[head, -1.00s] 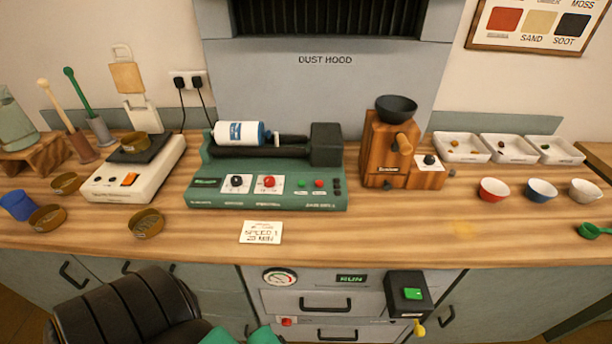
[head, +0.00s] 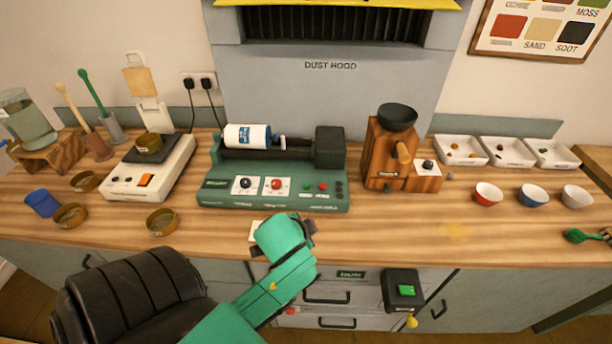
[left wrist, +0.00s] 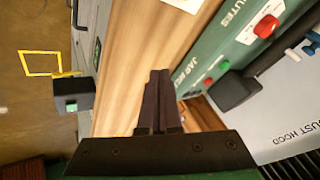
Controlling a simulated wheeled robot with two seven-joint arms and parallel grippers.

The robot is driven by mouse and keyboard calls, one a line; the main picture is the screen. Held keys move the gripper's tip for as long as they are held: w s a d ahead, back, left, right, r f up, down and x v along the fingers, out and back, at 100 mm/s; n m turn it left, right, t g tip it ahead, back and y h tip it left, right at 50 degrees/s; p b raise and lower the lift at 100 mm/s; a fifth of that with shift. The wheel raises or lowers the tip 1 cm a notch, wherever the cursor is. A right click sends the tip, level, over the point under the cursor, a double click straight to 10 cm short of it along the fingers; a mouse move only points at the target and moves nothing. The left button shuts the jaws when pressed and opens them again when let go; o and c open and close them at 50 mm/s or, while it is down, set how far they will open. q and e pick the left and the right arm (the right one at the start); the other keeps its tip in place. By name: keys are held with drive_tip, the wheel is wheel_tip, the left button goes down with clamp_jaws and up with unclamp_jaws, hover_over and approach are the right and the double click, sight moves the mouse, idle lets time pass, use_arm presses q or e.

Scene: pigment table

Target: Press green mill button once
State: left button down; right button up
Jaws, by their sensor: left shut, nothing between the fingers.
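The green jar mill (head: 225,197) stands on the bench in the middle, with a white bottle (head: 246,136) lying on its rollers. Its front has a black knob, a red knob (head: 278,184), a small green button (head: 307,187) and a small red button (head: 322,187). In the left wrist view the green button (left wrist: 224,66) and red button (left wrist: 208,81) show beyond my fingers. My left gripper (left wrist: 158,75) is shut and empty over the bench, apart from the mill in that picture. My left wrist hides its fingers in the head view. My right gripper is out of view.
A wooden grinder (head: 385,150) stands right of the mill, a white scale (head: 150,178) left. A black box with a green button (head: 407,291) hangs at the bench front.

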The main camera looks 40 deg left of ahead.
use_arm(q)
drive_tip(key=w+r+m+t+y, duration=0.1)
drive_tip(key=w+r+m+t, duration=0.45)
drive_tip(key=r, duration=0.35)
drive_tip(key=w+r+m+t, duration=0.4)
drive_tip(key=w+r+m, duration=0.2)
drive_tip(key=r, duration=0.2)
drive_tip(key=w+d+r+m+h, duration=0.1)
drive_tip(key=d+r+m+h, duration=0.4)
drive_tip(key=m, duration=0.7)
drive_tip(key=w+d+r+m+h, duration=0.1)
drive_tip(key=d+r+m+h, duration=0.2)
drive_tip(key=d+m+h, duration=0.65)
drive_tip(key=a+f+m+g+y, duration=0.5)
drive_tip(key=f+m, duration=0.5)
drive_tip(key=m, duration=0.7)
drive_tip(key=a+f+m+g+y, duration=0.1)
drive_tip(key=a+y, duration=0.1)
drive_tip(key=a, duration=0.5)
drive_tip(key=a+f+m+g+y, duration=0.1)
drive_tip(key=a+m+g+y, duration=0.1)
drive_tip(key=a, duration=0.5)
drive_tip(key=s+a+f+m+g+y, duration=0.1)
drive_tip(key=a+y, duration=0.3)
drive_tip(key=a, duration=0.2)
drive_tip(key=shift+a+f+m+g, duration=0.25)
drive_tip(key=shift+a+m+g, duration=0.05)
drive_tip(key=shift+a+g, duration=0.1)
